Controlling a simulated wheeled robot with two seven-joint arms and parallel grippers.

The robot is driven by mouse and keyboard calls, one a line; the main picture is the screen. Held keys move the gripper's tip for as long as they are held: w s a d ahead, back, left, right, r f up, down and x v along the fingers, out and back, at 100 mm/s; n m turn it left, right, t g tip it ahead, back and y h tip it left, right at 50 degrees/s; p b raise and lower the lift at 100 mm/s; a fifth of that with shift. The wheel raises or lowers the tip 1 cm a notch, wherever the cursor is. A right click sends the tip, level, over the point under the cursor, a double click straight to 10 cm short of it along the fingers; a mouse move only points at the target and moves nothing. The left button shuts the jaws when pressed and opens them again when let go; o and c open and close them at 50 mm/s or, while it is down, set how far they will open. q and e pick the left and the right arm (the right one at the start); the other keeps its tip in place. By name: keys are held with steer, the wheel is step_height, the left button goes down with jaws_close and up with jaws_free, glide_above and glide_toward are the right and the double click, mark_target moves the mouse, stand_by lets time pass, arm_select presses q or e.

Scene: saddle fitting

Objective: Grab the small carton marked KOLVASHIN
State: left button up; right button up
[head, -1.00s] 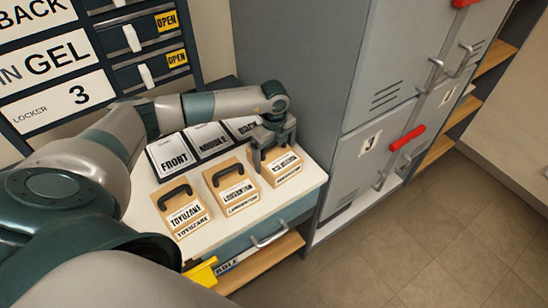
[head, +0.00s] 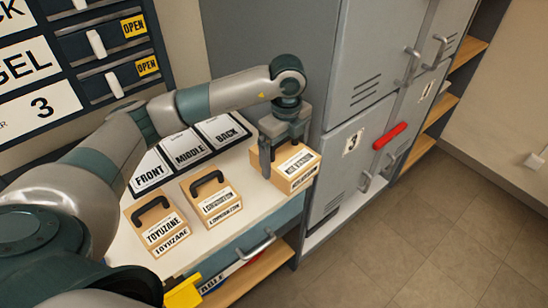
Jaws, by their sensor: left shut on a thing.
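Three small tan cartons with black handles and white labels are by the cabinet top. The left carton (head: 157,226) reads TOYOZANE. The middle carton (head: 211,198) has a label too small to read surely. The right carton (head: 296,176) has print I cannot read, so I cannot confirm KOLVASHIN on it. My left gripper (head: 284,147) is shut on this right carton from above, its fingers hiding the handle. The carton looks raised a little off the top, near its right end. My right gripper is not in view.
FRONT (head: 149,171), MIDDLE (head: 188,149) and BACK (head: 222,131) plates lie behind the cartons. Grey lockers (head: 358,140) with a red handle (head: 390,136) stand close to the right of the held carton. A drawer handle (head: 256,246) juts from the cabinet front. The floor at right is clear.

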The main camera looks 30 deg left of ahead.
arm_select(q)
steer(key=shift+d+r, duration=0.25)
steer(key=shift+d, duration=0.05)
stand_by(0.5)
